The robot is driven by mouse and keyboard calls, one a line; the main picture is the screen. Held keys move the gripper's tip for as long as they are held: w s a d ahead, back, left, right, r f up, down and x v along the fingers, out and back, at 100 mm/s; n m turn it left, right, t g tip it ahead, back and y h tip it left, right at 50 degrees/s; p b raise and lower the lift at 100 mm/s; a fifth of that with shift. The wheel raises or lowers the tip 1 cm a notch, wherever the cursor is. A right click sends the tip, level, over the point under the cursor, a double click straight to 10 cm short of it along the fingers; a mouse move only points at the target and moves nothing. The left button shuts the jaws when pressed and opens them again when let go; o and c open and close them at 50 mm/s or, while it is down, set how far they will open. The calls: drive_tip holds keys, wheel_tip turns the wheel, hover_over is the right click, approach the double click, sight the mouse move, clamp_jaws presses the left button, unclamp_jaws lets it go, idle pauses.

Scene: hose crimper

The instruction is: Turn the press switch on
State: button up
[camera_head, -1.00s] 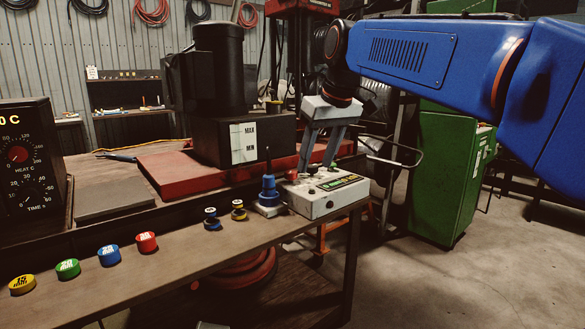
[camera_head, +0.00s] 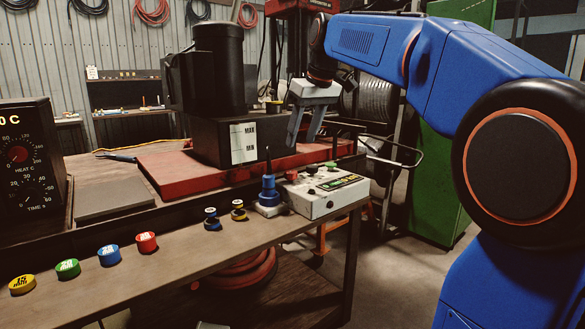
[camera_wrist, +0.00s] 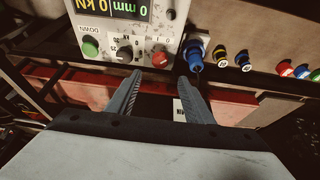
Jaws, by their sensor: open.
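The white press control box (camera_head: 325,194) sits on the bench's front right corner. It carries a red button (camera_head: 291,175), a dark knob (camera_head: 311,170) and a green button (camera_head: 331,164) on top. In the wrist view the box (camera_wrist: 145,35) shows upside-down labels and a display (camera_wrist: 115,8); the red button (camera_wrist: 160,59) lies just beyond my fingertips. My gripper (camera_head: 302,141) is open and empty, pointing down above and behind the box, apart from it. Its fingers also show in the wrist view (camera_wrist: 159,76). I cannot tell the switch's position.
A blue fitting with a thin upright rod (camera_head: 268,190) stands left of the box. Two small fittings (camera_head: 225,216) and several coloured caps (camera_head: 109,255) line the bench's front. The black machine (camera_head: 240,141) stands on a red base (camera_head: 190,170) behind. Open floor is at the right.

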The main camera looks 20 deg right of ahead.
sight(291, 171)
drive_tip(key=x, duration=1.1)
drive_tip(key=c, duration=1)
